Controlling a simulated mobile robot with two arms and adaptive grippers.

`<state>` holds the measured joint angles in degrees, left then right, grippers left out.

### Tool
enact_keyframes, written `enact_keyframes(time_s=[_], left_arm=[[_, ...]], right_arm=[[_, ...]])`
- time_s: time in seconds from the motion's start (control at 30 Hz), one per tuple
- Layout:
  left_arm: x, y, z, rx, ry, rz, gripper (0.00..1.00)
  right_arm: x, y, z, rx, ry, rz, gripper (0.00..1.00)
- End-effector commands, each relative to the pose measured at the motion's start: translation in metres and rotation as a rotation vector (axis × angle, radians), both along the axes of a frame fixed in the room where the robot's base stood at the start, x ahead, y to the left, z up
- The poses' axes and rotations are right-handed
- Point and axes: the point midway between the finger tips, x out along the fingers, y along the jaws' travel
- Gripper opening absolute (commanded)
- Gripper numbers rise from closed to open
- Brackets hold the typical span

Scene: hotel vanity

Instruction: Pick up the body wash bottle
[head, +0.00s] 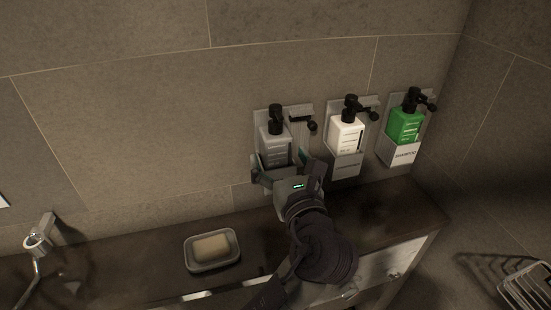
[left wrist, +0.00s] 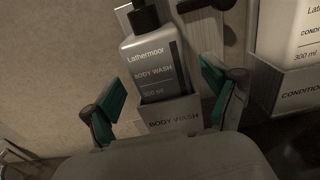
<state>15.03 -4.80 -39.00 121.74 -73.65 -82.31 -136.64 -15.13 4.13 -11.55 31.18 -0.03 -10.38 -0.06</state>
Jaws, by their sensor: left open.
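The body wash bottle (head: 273,147) is grey with a black pump and sits upright in a wall holder, leftmost of three dispensers. In the left wrist view the bottle (left wrist: 153,62) reads "BODY WASH", and its lower part is hidden inside the holder (left wrist: 170,116), which bears the same label. My left gripper (head: 287,170) is open in front of the holder. In the left wrist view its green-padded fingers (left wrist: 163,92) stand on either side of the holder and lower bottle, and nothing is gripped. I cannot tell whether a finger touches the holder. My right gripper is not in view.
A white conditioner bottle (head: 346,134) and a green shampoo bottle (head: 405,125) hang in holders to the right. A soap dish (head: 213,263) with a bar of soap lies on the dark counter (head: 130,268). A faucet (head: 38,243) is at far left.

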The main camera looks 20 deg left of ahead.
Motion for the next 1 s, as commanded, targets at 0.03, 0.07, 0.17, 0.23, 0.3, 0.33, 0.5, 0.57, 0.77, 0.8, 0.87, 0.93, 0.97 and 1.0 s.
enact_keyframes(time_s=[0.03, 0.07, 0.17, 0.23, 0.3, 0.33, 0.5, 0.57, 0.77, 0.8, 0.87, 0.93, 0.97, 1.0], left_arm=[[0.0045, 0.0029, -0.0026, 0.001, -0.002, 0.0, 0.86], [0.0065, 0.0043, -0.0023, 0.001, 0.0, 0.0, 0.86], [0.0095, 0.0062, -0.0003, 0.001, 0.0, -0.001, 0.86], [0.0095, 0.0062, 0.0003, 0.001, 0.001, -0.002, 0.86], [0.0094, 0.0061, 0.0003, 0.0, 0.001, -0.001, 0.86], [0.0093, 0.006, 0.0003, 0.0, 0.001, -0.001, 0.86], [0.0092, 0.006, 0.0001, 0.0, 0.001, -0.001, 0.6], [0.0092, 0.0061, 0.0, 0.0, 0.001, -0.001, 0.5], [0.0091, 0.0059, -0.0001, 0.0, 0.001, -0.001, 0.22], [0.0091, 0.0059, -0.0002, 0.0, 0.001, -0.001, 0.22], [0.0091, 0.0059, -0.0003, 0.0, 0.001, -0.001, 0.22], [0.0092, 0.006, -0.0002, 0.0, 0.002, -0.001, 0.22], [0.0093, 0.006, 0.0001, 0.0, 0.002, -0.001, 0.22], [0.0096, 0.0061, 0.0008, 0.0, 0.002, -0.001, 0.22]], right_arm=[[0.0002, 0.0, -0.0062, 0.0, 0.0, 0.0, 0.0], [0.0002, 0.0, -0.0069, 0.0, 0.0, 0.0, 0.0], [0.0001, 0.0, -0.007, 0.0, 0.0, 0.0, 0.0], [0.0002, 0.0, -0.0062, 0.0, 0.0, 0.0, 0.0], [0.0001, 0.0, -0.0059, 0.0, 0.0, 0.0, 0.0], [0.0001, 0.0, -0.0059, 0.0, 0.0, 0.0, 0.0], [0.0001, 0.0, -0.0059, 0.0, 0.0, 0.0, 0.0], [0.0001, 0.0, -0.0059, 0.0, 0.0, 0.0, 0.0], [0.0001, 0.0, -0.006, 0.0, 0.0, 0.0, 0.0], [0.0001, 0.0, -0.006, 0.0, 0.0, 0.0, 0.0], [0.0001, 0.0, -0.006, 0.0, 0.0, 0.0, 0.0], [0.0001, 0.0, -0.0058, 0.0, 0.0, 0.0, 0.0], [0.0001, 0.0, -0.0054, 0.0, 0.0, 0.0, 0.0], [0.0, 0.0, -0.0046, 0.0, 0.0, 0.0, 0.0]])
